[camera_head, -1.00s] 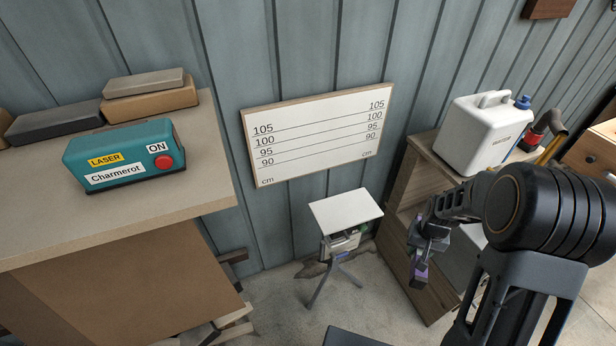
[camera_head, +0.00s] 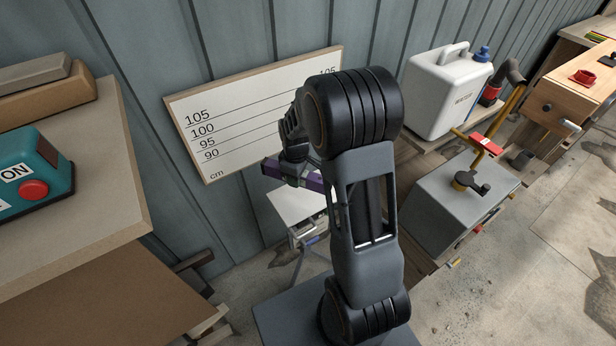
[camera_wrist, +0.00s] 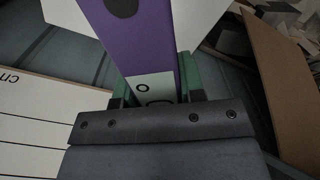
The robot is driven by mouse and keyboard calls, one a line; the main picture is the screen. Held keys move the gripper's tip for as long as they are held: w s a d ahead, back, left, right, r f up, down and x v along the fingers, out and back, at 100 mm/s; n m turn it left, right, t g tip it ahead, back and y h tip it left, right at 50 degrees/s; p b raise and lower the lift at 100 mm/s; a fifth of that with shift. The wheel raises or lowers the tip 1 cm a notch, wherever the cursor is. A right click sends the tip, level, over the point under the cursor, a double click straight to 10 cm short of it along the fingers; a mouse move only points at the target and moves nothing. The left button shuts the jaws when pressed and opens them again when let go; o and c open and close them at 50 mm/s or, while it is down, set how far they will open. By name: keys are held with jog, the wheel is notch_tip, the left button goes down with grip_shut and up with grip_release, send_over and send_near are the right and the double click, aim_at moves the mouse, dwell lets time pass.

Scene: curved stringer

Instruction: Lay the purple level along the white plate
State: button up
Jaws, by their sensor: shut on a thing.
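The purple level (camera_head: 308,182) is held above the white plate in the head view, partly hidden by my arm. In the wrist view the level (camera_wrist: 137,38) runs up from between the jaws, with a pale end bearing dark marks. My gripper (camera_wrist: 158,95) is shut on it. The white plate (camera_head: 290,204) is the top of a small stand, and my arm hides its right part. In the wrist view pale surface parts (camera_wrist: 195,22), seemingly the plate, show on both sides of the level. I cannot tell the gap between level and plate.
A white board with height lines (camera_head: 235,125) is on the wall behind. A wooden bench with a teal laser box (camera_head: 32,185) stands at left. A white canister (camera_head: 447,95) and a grey box (camera_head: 455,205) stand at right.

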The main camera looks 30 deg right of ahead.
aim_at(310, 196)
jog(key=d+n+b, duration=0.5)
jog(key=n, duration=0.6)
jog(key=shift+s+a+f+b, duration=0.15)
jog(key=shift+f+b, duration=1.55)
jog(key=shift+f, duration=0.5)
jog(key=shift+s+a+f+b, duration=0.1)
jog(key=shift+a+f+b, duration=0.05)
jog(key=shift+f+b, duration=1.8)
jog(key=shift+f, duration=0.7)
jog(key=o, duration=1.1)
jog(key=shift+r, duration=0.15)
notch_tip(310, 196, up, 14)
jog(key=shift+d+f+p, duration=0.15)
jog(key=shift+p, duration=0.45)
